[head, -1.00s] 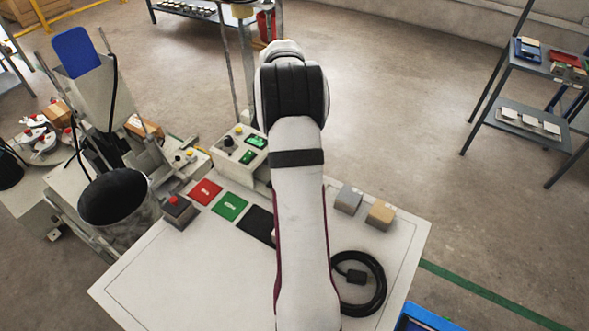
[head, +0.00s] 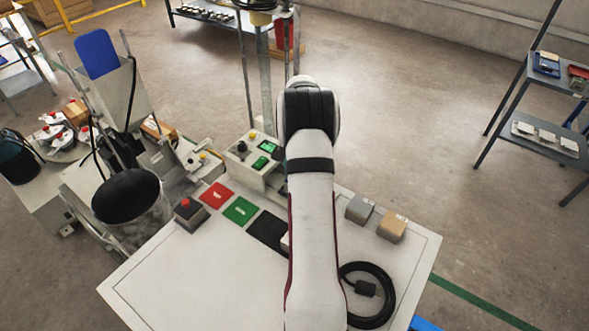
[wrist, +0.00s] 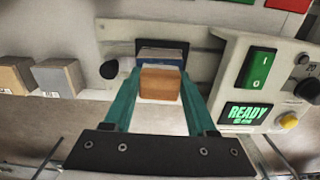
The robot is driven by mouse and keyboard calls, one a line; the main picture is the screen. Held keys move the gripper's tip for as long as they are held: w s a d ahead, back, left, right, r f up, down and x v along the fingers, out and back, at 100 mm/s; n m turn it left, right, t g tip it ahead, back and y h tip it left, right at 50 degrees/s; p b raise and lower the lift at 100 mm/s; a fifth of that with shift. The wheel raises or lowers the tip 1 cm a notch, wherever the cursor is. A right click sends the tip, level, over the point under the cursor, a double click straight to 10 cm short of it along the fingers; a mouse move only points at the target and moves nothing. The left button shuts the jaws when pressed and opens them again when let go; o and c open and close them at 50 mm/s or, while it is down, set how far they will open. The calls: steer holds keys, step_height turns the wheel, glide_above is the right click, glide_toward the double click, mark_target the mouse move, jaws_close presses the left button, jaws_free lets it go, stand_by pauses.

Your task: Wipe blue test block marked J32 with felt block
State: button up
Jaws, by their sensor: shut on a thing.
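In the wrist view my gripper (wrist: 160,74) has its two teal fingers on either side of a small block with an orange-brown face and a pale band, seemingly the felt block (wrist: 160,84). It is shut on this block. Just beyond it, a blue block with a dark top, seemingly the test block (wrist: 154,62), sits in a recess of a pale fixture. The held block partly covers it. I cannot read J32 or tell whether the two touch. In the head view my arm hides the gripper and both blocks.
A control box (head: 254,160) with a green READY display (wrist: 246,115) stands close right of the gripper in the wrist view. Grey (head: 360,208) and tan (head: 393,226) blocks, a coiled black cable (head: 366,289) and red (head: 217,195), green (head: 239,211) and black (head: 266,231) pads lie on the table.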

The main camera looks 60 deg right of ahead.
steer(key=shift+d, duration=1.2)
steer(key=shift+a, duration=1.8)
steer(key=d, duration=0.3)
steer(key=shift+d, duration=0.25)
step_height(320, 180, up, 8)
stand_by(0.4)
steer(key=shift+r, duration=0.1)
